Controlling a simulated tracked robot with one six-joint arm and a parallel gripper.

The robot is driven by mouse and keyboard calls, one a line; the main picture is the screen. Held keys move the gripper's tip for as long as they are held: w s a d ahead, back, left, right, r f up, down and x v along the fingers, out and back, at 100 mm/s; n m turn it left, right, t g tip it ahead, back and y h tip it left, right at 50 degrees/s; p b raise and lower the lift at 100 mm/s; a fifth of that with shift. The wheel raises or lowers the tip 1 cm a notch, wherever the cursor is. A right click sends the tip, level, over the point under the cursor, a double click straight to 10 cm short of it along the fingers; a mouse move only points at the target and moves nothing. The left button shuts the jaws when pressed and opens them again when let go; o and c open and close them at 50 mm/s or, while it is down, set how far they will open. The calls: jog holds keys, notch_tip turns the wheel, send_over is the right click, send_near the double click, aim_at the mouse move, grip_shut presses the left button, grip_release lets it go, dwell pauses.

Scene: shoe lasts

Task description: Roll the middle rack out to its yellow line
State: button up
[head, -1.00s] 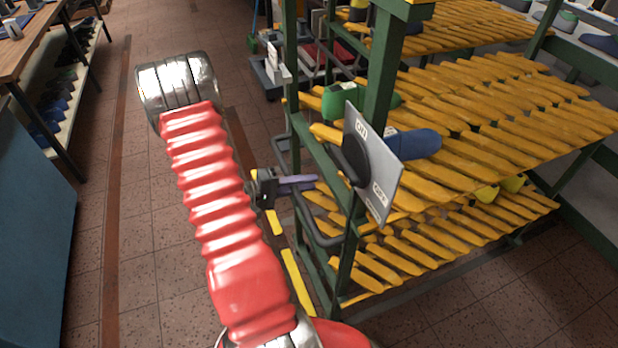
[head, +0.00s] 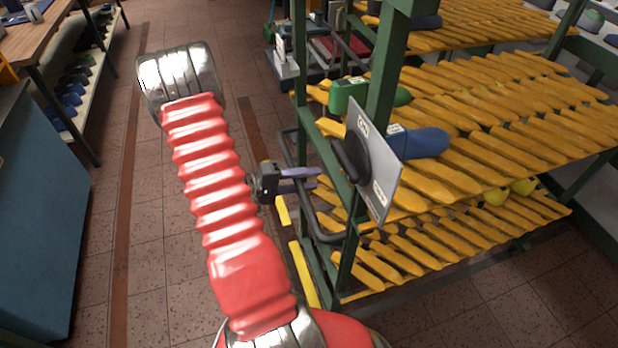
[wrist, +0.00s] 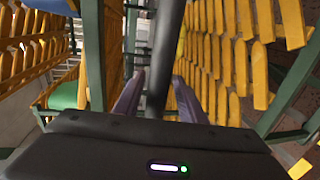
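The rack (head: 390,95) has a green frame and yellow slatted shelves, and stands right of my arm. A dark bar handle (head: 331,239) sticks out from its near end. My gripper (head: 318,179) is at that end, its two purple fingers apart. In the wrist view the dark bar (wrist: 163,65) runs between the fingers of my gripper (wrist: 159,78), one finger on each side; I cannot tell if they touch it. Yellow floor strips (head: 304,275) lie by the rack's foot, partly hidden by my arm.
Blue and green shoe lasts (head: 425,143) lie on the rack's shelf. A white sign plate (head: 384,170) is on its end post. A blue cabinet (head: 40,210) and a wooden bench (head: 35,40) stand left. The tiled aisle (head: 150,240) between is clear.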

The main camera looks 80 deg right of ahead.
jog(key=shift+r, duration=0.1)
jog(key=v, duration=1.3)
jog(key=shift+w+a, duration=0.25)
jog(key=shift+w, duration=0.1)
dwell(0.5)
